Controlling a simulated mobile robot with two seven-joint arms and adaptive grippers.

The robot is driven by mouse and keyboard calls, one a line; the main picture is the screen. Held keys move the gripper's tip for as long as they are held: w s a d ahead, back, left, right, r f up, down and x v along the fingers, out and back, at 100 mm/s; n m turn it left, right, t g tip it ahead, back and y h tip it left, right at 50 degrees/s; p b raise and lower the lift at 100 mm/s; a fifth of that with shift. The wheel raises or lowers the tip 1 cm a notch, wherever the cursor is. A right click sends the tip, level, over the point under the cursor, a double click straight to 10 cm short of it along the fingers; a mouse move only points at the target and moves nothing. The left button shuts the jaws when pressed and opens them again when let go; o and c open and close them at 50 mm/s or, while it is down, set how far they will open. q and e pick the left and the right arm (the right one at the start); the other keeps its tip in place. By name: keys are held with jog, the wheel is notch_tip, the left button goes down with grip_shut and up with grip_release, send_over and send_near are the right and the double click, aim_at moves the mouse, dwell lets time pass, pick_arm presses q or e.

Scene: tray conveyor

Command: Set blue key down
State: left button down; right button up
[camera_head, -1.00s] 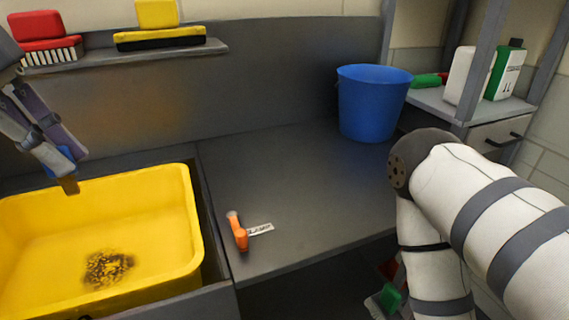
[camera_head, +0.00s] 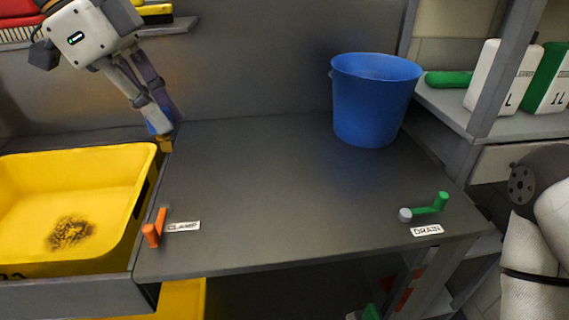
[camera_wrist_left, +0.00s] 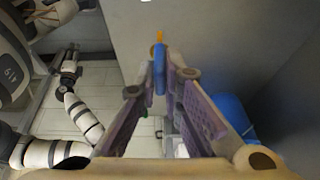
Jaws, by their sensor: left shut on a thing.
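My left gripper (camera_head: 162,124) comes in from the upper left of the head view, pointing down by the back right corner of the yellow basin. It is shut on the blue key (camera_wrist_left: 159,76), which shows between the fingertips in the left wrist view. The key's orange-yellow end (camera_head: 166,144) sticks out below the fingers in the head view. I cannot tell how far it is above the grey counter (camera_head: 270,200). My right arm shows at the right edge, but its gripper is out of view.
The yellow basin (camera_head: 112,168) is at the left. An orange lever (camera_head: 153,232) stands by the CLAMP label and a green lever (camera_head: 432,207) by the DRAIN label. A blue bucket (camera_head: 372,105) stands at the back right. The middle of the counter is clear.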

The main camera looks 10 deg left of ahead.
pick_arm(q)
jog(key=shift+w+d, duration=0.1)
jog(key=shift+d, duration=0.15)
jog(key=shift+w+d+f+b, duration=0.4)
jog(key=shift+w+d+f, duration=0.85)
jog(key=shift+w+f, duration=0.8)
jog(key=shift+w+d+f+b, duration=0.4)
jog(key=shift+w+d+f, duration=0.9)
jog(key=shift+w+f, duration=0.75)
jog(key=shift+w+d+f+b, duration=0.4)
jog(key=shift+w+d+f, duration=1.05)
jog(key=shift+f, duration=0.95)
pick_arm(e)
jog(key=shift+g, duration=0.7)
jog(key=shift+s+d+f, duration=0.15)
jog(key=shift+s+f, duration=1.3)
jog(key=shift+s, duration=0.15)
pick_arm(q)
jog(key=shift+w+a+f, duration=0.15)
jog(key=c, duration=1.7)
grip_release()
